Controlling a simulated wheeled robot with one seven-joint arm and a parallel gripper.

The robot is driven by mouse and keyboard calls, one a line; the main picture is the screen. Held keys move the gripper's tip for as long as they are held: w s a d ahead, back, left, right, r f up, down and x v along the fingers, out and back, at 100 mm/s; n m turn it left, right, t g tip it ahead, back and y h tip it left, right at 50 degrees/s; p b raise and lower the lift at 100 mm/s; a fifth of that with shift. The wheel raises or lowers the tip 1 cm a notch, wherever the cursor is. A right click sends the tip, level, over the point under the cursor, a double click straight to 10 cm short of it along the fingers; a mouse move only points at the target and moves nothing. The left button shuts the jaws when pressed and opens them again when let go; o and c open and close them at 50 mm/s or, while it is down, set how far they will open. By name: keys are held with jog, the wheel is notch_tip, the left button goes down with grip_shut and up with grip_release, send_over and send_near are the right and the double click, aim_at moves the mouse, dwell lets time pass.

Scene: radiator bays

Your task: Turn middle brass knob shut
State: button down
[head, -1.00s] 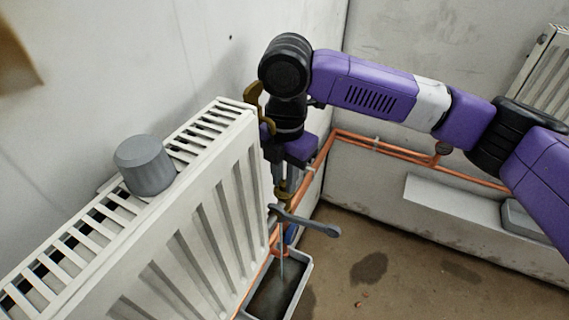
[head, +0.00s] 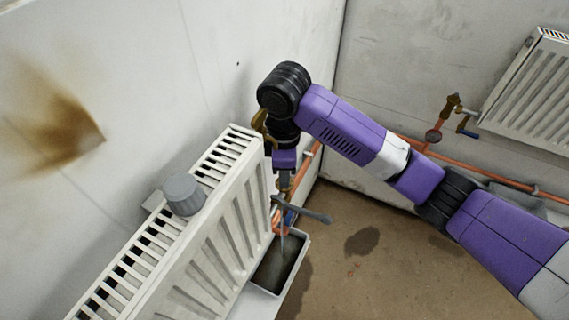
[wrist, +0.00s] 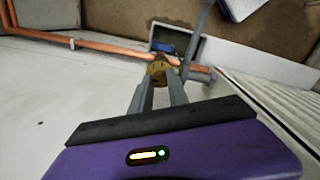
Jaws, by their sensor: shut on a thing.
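A brass knob (wrist: 160,71) sits between the fingertips of my gripper (wrist: 161,82) in the wrist view, at the copper pipe by the radiator's end. My gripper is shut on it from above. In the head view my gripper (head: 284,176) points down beside the radiator end, and only a little of the brass (head: 284,187) shows below the fingers. A grey lever-like tool (head: 303,210) sticks out to the right just below; it also shows in the wrist view (wrist: 197,38). A blue part (wrist: 164,48) lies beyond the knob. How far the knob is turned cannot be told.
A white radiator (head: 228,205) stands left of my gripper, with a grey cylinder (head: 184,193) on top. A grey tray (head: 302,250) with dark contents lies below. Copper pipes (head: 480,174) run along the back wall to another radiator (head: 530,95) with a brass valve (head: 452,104).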

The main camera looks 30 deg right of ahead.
jog(key=m+p, duration=0.3)
jog(key=p, duration=0.1)
jog(key=m+p, duration=0.2)
jog(key=shift+s+a+r+m, duration=0.1)
jog(key=shift+s+r+m, duration=0.05)
jog(key=shift+r+m, duration=0.15)
jog(key=m+p, duration=0.4)
jog(key=p, duration=0.1)
jog(key=shift+f+m, duration=0.1)
jog(key=shift+m, duration=0.2)
jog(key=m+p, duration=0.1)
jog(key=m, duration=0.2)
jog(key=shift+f+m+p, duration=0.2)
jog(key=shift+m+p, duration=0.1)
jog(key=shift+p, duration=0.1)
jog(key=shift+m, duration=2)
jog(key=c, duration=1.3)
grip_release()
jog(key=shift+w, duration=0.2)
